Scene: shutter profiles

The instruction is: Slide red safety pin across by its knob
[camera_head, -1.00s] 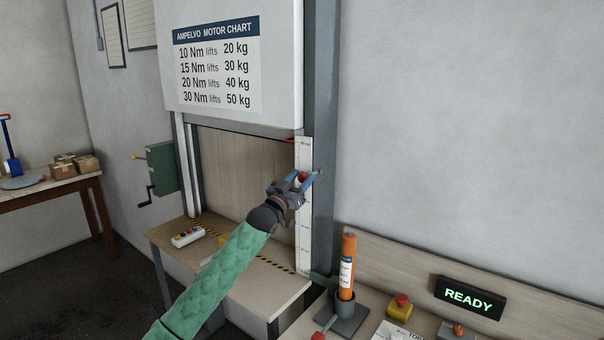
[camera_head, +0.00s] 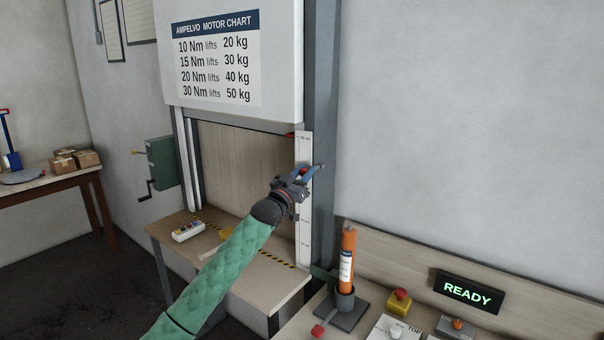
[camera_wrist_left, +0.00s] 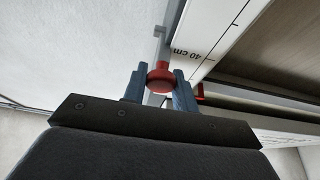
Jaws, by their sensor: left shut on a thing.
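The red knob of the safety pin shows between my fingers in the left wrist view (camera_wrist_left: 160,78) and as a small red spot in the head view (camera_head: 304,171). My left gripper (camera_head: 306,173) is shut on it beside the white scale strip and grey post. In the left wrist view its two blue fingers (camera_wrist_left: 160,86) stand on either side of the knob. A grey pin or bracket part (camera_wrist_left: 160,40) shows beyond the knob. How far the pin reaches into the post is hidden. My right gripper does not show.
The white scale strip (camera_head: 304,228) runs down the grey post (camera_head: 323,110). Below right, an orange cylinder (camera_head: 347,262) stands in a dark holder, near a red button (camera_head: 400,297) and a READY display (camera_head: 469,291). A bench (camera_head: 262,281) lies under the arm.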

